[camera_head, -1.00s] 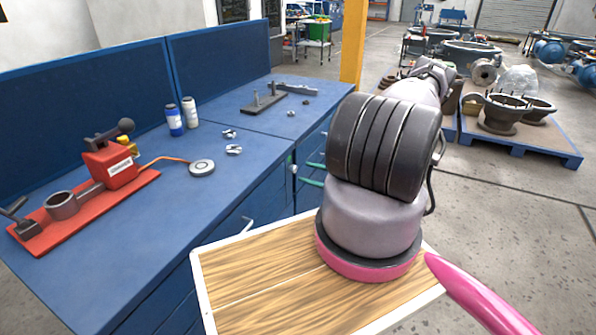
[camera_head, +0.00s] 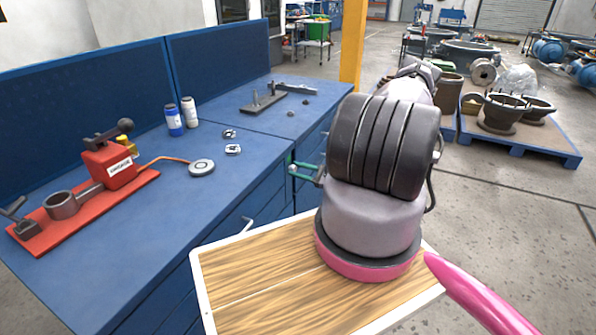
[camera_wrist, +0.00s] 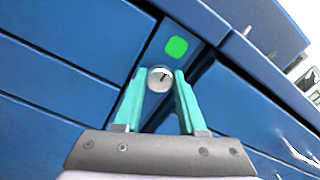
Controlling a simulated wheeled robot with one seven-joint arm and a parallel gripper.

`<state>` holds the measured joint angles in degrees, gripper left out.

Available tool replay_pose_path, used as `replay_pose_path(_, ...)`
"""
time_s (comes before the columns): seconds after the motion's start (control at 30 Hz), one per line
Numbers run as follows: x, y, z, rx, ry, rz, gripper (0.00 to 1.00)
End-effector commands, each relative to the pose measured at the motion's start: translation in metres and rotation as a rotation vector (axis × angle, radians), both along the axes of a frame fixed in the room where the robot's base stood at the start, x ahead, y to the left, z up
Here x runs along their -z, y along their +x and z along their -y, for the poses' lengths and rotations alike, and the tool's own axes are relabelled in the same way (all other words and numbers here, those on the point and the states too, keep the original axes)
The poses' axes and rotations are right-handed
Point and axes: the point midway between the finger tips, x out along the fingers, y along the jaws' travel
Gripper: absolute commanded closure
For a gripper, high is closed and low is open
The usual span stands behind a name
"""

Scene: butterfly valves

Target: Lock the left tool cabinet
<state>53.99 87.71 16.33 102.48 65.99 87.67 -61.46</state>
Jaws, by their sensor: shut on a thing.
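A round silver lock (camera_wrist: 160,78) with a short dark slot sits on the blue tool cabinet front (camera_wrist: 85,40), just below a green square (camera_wrist: 176,47). The slot tilts slightly right of upright in the wrist view. My gripper (camera_wrist: 161,84) has teal fingers, one on each side of the lock, and is shut on it. In the head view my gripper (camera_head: 296,169) reaches the cabinet front (camera_head: 268,200) under the worktop edge. My arm hides part of the cabinet there. I cannot tell whether the lock is locked.
The blue worktop (camera_head: 215,215) holds a red tool stand (camera_head: 110,170), two bottles (camera_head: 182,117) and small metal parts. A drawer handle (camera_head: 236,228) sticks out nearer me. A yellow post (camera_head: 353,45) stands behind; open floor lies to the right, before a blue pallet (camera_head: 530,145).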

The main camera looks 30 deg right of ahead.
Motion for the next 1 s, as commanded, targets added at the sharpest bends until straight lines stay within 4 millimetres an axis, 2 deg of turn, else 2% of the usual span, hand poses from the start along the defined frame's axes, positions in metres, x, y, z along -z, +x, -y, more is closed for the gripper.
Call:
replay_pose_path(0.37,-0.0004,0.0003,0.0001,0.0,0.098,-0.076,1.0)
replay_pose_path(1.0,-0.0002,0.0009,0.0012,-0.001,0.557,-0.434,1.0)
